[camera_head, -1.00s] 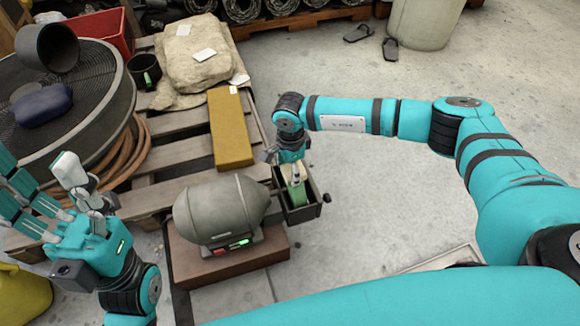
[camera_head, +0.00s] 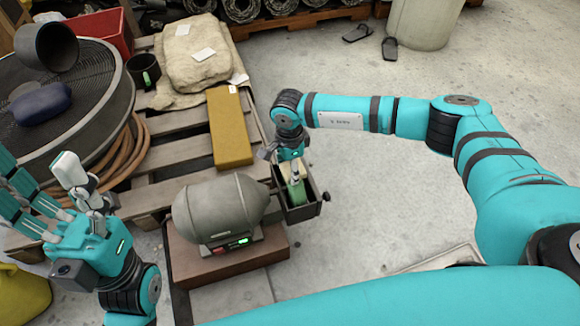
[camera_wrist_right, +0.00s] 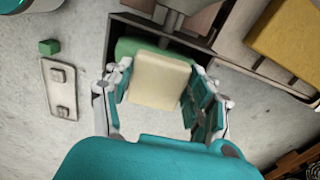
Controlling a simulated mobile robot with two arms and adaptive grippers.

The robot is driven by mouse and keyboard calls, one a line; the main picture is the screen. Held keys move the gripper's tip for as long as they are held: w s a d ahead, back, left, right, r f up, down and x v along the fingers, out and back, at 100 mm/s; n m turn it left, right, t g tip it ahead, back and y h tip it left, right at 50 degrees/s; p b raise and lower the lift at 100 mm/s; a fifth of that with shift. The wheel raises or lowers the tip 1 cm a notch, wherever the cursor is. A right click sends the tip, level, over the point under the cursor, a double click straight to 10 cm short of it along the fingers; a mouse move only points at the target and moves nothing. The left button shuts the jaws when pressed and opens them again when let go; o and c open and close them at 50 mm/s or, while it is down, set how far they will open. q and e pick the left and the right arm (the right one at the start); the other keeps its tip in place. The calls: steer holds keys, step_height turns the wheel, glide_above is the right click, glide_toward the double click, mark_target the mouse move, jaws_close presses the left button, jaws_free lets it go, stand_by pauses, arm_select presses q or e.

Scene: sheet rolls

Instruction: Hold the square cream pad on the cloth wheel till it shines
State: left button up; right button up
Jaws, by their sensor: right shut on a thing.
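The square cream pad (camera_wrist_right: 158,78) is between the fingers of my right gripper (camera_wrist_right: 160,92), which is shut on it. In the head view my right gripper (camera_head: 294,176) points down into the dark tray beside the motor. The green cloth wheel (camera_wrist_right: 125,47) shows behind the pad in the wrist view, on a grey shaft, and is partly hidden by it. A bit of green (camera_head: 297,193) also shows in the head view. I cannot tell whether pad and wheel touch. The grey motor (camera_head: 222,208) sits on a brown block. My left gripper (camera_head: 42,178) is open and empty.
The dark open tray (camera_head: 312,208) surrounds the wheel closely. A yellow block (camera_head: 230,128), folded cloths (camera_head: 190,55), a dark mug (camera_head: 143,70) and a large round drum (camera_head: 85,95) stand on or near the wooden pallet. The floor beyond my right arm is mostly clear.

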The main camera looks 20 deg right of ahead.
steer(key=shift+w+d+f, duration=0.15)
steer(key=shift+w+d, duration=0.05)
steer(key=shift+s, duration=0.1)
stand_by(0.4)
steer(key=shift+s+f+p, duration=0.15)
steer(key=shift+s+p, duration=0.15)
steer(key=shift+s, duration=0.15)
steer(key=shift+w+b, duration=0.3)
steer(key=shift+w, duration=0.05)
stand_by(0.5)
steer(key=shift+w+r, duration=0.2)
steer(key=shift+w, duration=0.05)
steer(key=shift+s+a+f+p, duration=0.15)
steer(key=shift+s+p, duration=0.15)
steer(key=shift+s, duration=0.15)
stand_by(0.7)
